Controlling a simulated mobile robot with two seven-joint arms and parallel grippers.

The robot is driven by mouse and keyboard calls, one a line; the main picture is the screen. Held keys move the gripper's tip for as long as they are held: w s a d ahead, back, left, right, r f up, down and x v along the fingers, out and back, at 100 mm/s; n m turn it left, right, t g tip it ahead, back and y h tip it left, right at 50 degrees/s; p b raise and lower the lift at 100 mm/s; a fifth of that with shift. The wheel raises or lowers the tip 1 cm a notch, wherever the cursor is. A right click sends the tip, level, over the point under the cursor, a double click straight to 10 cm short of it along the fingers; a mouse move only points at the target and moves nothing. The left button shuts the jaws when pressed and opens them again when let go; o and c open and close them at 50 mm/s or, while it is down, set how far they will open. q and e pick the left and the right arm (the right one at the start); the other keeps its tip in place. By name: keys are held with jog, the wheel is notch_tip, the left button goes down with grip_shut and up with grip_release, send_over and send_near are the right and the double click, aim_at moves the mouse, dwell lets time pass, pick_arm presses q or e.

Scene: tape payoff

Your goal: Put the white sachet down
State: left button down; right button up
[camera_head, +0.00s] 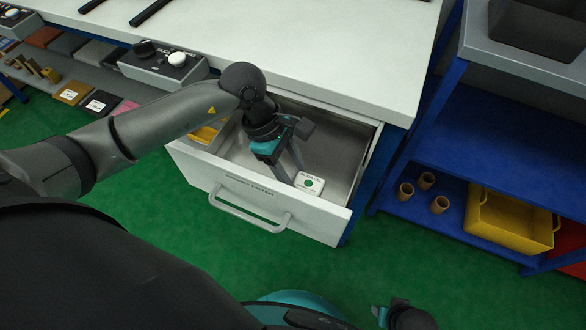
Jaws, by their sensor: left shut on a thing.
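The white sachet (309,184), with a green dot and small print, is inside the open drawer (237,195), near its front right corner. My left gripper (294,172) reaches down into the drawer and is shut on the sachet at its left end. I cannot tell whether the sachet touches the drawer floor.
A yellow bin (207,133) is in the drawer's left part. The white worktop (300,45) overhangs the drawer's back. A blue shelf unit (490,140) on the right holds several tan rolls (439,204) and a yellow crate (510,222). Green floor is clear in front.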

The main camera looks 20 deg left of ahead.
pick_arm(q)
jog(key=shift+f, duration=0.1)
jog(key=shift+c, duration=1.3)
grip_release()
pick_arm(e)
jog(key=shift+w+a+r, duration=0.1)
jog(key=shift+w+r, duration=0.05)
jog(key=shift+r, duration=0.1)
pick_arm(q)
jog(key=shift+r, duration=0.25)
jog(key=p+v, duration=0.3)
jog(key=v, duration=0.8)
jog(key=shift+a+r, duration=0.25)
jog(key=shift+r, duration=0.1)
pick_arm(e)
jog(key=s+d+f, duration=0.3)
jog(key=s+f, duration=0.1)
jog(key=f, duration=0.1)
jog(key=shift+s+d+f, duration=0.15)
jog(key=shift+s+d, duration=0.05)
jog(key=shift+d, duration=0.1)
